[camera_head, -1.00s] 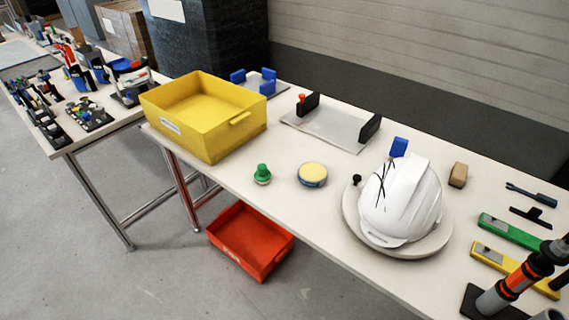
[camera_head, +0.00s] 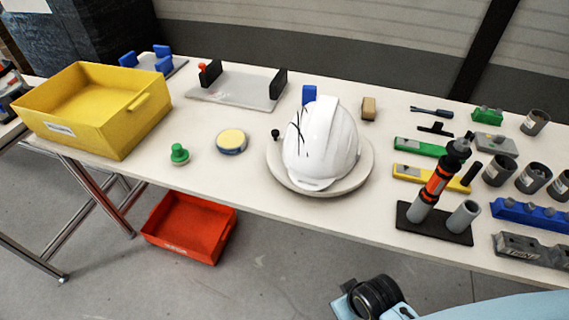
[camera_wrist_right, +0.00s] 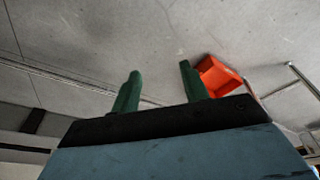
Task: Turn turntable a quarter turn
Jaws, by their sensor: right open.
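The turntable (camera_head: 366,172) is a round pale disc on the white table, near its front edge. A white helmet shell (camera_head: 322,142) with dark scribbled lines on its left side sits on it. A small black knob (camera_head: 275,134) stands at the disc's left rim. My right gripper (camera_wrist_right: 158,85) shows two green fingers set apart, with nothing between them; it points at the floor, away from the table. Part of my arm shows at the bottom right of the head view. My left gripper is in neither view.
A yellow bin (camera_head: 88,108) stands at the left. A green-knobbed piece (camera_head: 179,153) and a round yellow-topped tin (camera_head: 232,141) lie left of the turntable. A tool stand (camera_head: 436,222) and levels (camera_head: 420,147) are to its right. A red bin (camera_head: 190,227) is on the floor.

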